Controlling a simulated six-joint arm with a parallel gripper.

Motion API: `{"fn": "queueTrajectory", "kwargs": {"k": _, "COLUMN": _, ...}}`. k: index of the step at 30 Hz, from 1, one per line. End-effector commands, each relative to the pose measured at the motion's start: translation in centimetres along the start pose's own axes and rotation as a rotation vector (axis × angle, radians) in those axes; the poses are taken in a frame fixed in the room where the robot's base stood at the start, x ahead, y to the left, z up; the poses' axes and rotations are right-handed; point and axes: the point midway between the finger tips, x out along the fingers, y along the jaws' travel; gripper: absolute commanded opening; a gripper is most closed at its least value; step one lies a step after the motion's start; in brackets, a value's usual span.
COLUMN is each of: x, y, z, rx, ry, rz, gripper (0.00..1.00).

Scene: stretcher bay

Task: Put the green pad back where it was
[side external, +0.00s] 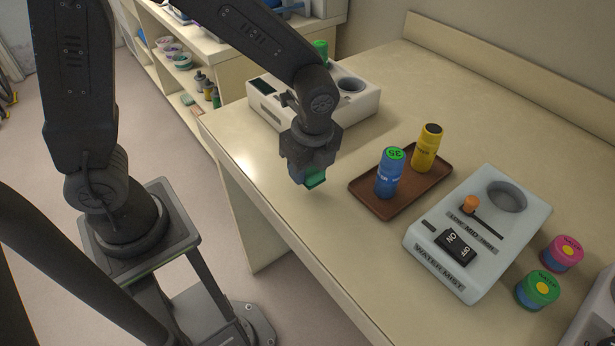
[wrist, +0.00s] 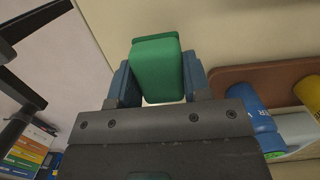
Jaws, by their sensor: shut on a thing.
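The green pad (wrist: 157,70) is a small green block held between the two jaws of my gripper (wrist: 157,85). In the side external view the green pad (side external: 315,178) shows at the lower end of my gripper (side external: 308,175), above the table near its left edge. My gripper is shut on it. Most of the pad is hidden by the jaws in the side view. A pale block (side external: 370,104) with a dark slot and a round hole stands behind my gripper. Something green (side external: 321,49) stands up at its back.
A brown tray (side external: 358,187) holds a blue bottle (side external: 387,176) and a yellow bottle (side external: 426,150) right of my gripper. A pale water mist device (side external: 436,264) with a switch, slider and round hole lies further right, beside pink-topped (side external: 562,252) and green-topped (side external: 538,289) jars. The table's front is clear.

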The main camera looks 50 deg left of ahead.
Motion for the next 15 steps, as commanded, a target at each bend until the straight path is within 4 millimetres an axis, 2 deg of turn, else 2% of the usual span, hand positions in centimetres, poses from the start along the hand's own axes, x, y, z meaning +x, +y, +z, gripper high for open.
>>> {"fn": "queueTrajectory", "kwargs": {"k": 6, "x": 3.1, "y": 0.1, "z": -0.3, "rx": 0.002, "ry": -0.002, "rz": 0.006, "gripper": 0.25}}
{"fn": "queueTrajectory", "kwargs": {"k": 15, "x": 3.5, "y": 0.1, "z": -0.3, "rx": 0.001, "ry": -0.001, "rz": 0.002, "gripper": 0.25}}
